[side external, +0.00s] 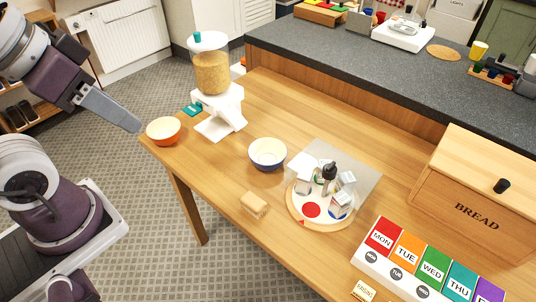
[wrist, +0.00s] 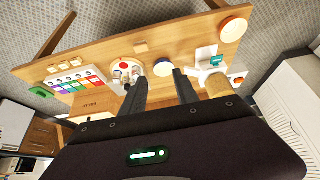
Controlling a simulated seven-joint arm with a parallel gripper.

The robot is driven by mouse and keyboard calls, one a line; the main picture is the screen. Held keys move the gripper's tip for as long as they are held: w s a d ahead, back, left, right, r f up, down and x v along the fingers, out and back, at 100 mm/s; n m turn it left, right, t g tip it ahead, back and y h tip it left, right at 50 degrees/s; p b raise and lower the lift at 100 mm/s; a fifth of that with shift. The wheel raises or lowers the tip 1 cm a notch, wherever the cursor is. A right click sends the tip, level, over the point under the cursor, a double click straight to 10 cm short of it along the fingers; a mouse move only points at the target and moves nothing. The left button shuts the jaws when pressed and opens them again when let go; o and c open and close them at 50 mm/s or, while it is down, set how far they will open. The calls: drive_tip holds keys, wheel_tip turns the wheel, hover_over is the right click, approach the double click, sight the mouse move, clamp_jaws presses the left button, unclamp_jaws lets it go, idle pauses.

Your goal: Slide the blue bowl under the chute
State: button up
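The blue bowl (side external: 267,155), blue outside with a pale inside, stands upright on the wooden table. In the wrist view the bowl (wrist: 163,69) shows beyond the fingertips, apart from them. The dispenser (side external: 211,74), a clear hopper of yellow grain on a white stand, is left of and behind the bowl; its chute is hard to make out. The stand's white base (side external: 219,126) has no bowl on it. My gripper (side external: 136,126) is above the table's left end, near the orange bowl. In the wrist view my gripper (wrist: 159,77) has its fingers apart, with nothing held.
An orange bowl (side external: 163,130) stands at the table's left corner. A wooden block (side external: 254,205) lies in front of the blue bowl. A round tray (side external: 303,219) with several items is to its right. A bread box (side external: 478,195) and coloured day organiser (side external: 425,262) are farther right.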

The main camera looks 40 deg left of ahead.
drive_tip(key=shift+c, duration=0.5)
